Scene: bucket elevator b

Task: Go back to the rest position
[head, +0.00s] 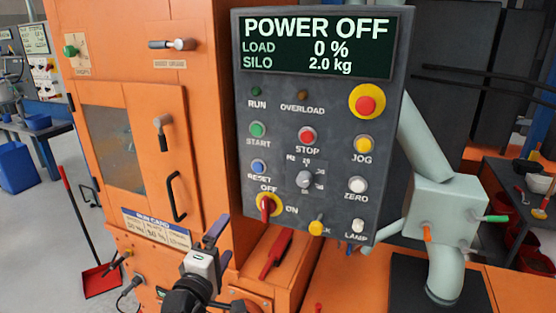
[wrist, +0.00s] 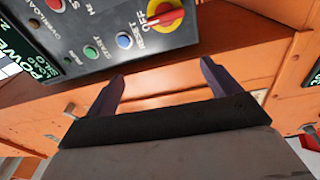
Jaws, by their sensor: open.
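My gripper (head: 214,234) is in front of the orange machine, below and left of the control panel's lower left corner. Its two dark fingers stand apart in the wrist view (wrist: 160,84), with nothing between them. The grey control panel (head: 228,190) reads POWER OFF, LOAD 0 %, SILO 2.0 kg. Its red and yellow rotary switch (head: 267,206) shows near the OFF mark; the switch also shows at the top of the wrist view (wrist: 164,14). The fingers are apart from the switch.
The orange cabinet door (head: 160,140) with its black handle (head: 176,197) is left of my gripper. A red tool (head: 275,256) lies below the panel. A grey pipe box (head: 447,205) stands at right. A red dustpan (head: 101,281) is on the floor at left.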

